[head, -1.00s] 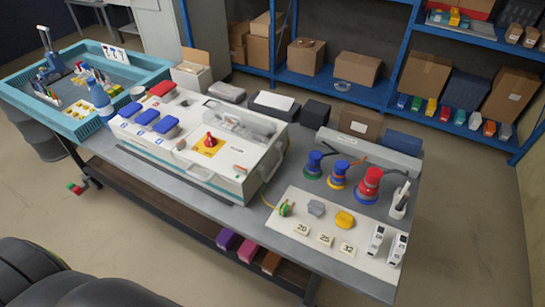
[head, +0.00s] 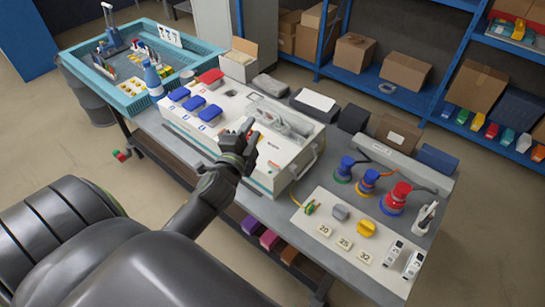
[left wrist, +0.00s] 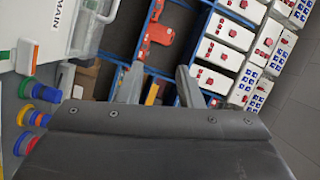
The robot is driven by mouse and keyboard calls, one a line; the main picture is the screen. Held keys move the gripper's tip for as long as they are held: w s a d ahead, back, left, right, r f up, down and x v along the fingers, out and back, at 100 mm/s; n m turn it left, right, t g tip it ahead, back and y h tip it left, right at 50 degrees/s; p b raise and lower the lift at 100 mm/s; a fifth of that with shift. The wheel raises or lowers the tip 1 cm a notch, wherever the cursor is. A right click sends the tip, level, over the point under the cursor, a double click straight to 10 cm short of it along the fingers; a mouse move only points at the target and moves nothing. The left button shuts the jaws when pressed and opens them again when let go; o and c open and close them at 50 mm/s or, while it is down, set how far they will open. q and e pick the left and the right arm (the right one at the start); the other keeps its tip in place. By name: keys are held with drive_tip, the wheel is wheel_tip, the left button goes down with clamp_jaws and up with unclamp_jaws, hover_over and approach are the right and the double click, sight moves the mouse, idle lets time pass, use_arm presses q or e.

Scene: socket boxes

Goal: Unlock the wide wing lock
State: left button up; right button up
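A long white socket box (head: 272,180) stands on the bench, with blue lids (head: 195,103), a red lid (head: 210,76) and a clear cover (head: 285,117). A red part (head: 253,137) shows beside my left gripper (head: 246,131), which is over the middle of the box. My arm hides much of the top there, including the yellow plate. I cannot tell which part is the wide wing lock. In the left wrist view, the gripper's (left wrist: 160,78) two fingers are apart with nothing between them; a box corner marked MAIN (left wrist: 66,18) is at upper left. My right gripper is not in view.
Blue, yellow-blue and red plugs (head: 396,197) stand on the bench's right part, by a white board (head: 310,226) with a grey piece, a yellow piece and number tags. A teal crate (head: 140,103) is at the left. Shelves (head: 360,85) with cartons stand behind.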

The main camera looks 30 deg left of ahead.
use_arm(q)
drive_tip(key=w+d+r+m+h, duration=0.45)
drive_tip(key=m+h, duration=0.45)
drive_tip(key=m, duration=0.4)
drive_tip(key=w+d+r+m+h, duration=0.3)
drive_tip(key=d+r+m+h, duration=0.4)
drive_tip(key=m, duration=0.5)
drive_tip(key=m+g+y, duration=0.7)
drive_tip(key=m+g, duration=1.1)
approach(274, 164)
drive_tip(key=b+x, duration=0.8)
drive_tip(key=b, duration=0.5)
drive_tip(key=shift+f, duration=0.25)
